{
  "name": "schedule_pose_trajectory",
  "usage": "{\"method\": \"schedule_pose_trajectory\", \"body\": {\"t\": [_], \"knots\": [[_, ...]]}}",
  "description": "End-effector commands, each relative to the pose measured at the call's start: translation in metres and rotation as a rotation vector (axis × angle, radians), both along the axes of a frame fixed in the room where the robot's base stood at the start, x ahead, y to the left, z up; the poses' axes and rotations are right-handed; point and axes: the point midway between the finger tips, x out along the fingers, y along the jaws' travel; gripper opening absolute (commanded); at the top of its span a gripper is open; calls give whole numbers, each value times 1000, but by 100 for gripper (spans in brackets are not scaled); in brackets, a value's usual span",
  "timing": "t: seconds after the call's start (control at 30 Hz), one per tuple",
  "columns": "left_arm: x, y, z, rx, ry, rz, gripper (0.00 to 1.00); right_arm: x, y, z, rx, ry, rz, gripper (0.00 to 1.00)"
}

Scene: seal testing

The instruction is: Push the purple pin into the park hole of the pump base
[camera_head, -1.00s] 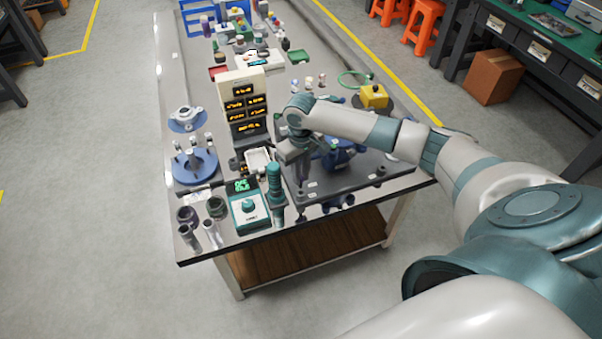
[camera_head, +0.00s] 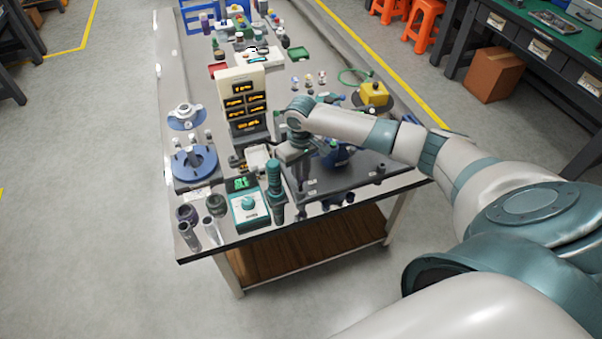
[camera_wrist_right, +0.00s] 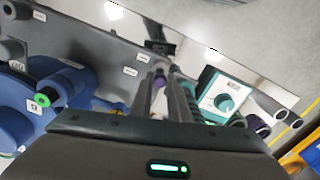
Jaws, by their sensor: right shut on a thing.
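My right gripper (camera_head: 299,182) points down over the front left part of the dark pump base plate (camera_head: 335,192). In the right wrist view its fingers (camera_wrist_right: 167,78) are shut on the purple pin (camera_wrist_right: 159,82), of which only a small part shows between them. The pin's lower end and the park hole are hidden or too small to make out, so I cannot tell whether the pin is in the hole. The blue pump body (camera_wrist_right: 40,105) stands on the base plate (camera_wrist_right: 95,45) beside the gripper. My left gripper is not in view.
A teal instrument box with a dial (camera_head: 249,206) and a teal-handled tool (camera_head: 275,180) stand just left of the gripper. Dark and grey cups (camera_head: 188,215) stand at the front left. A display tower (camera_head: 244,105) is behind. The table's front edge is close.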

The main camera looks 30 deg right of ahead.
Motion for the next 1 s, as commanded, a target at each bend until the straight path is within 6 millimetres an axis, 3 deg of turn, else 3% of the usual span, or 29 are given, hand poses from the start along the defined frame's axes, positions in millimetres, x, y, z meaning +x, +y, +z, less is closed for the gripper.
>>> {"method": "schedule_pose_trajectory", "body": {"t": [1.0], "knots": [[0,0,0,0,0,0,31,0,0,-14,0,0,-1,0]]}}
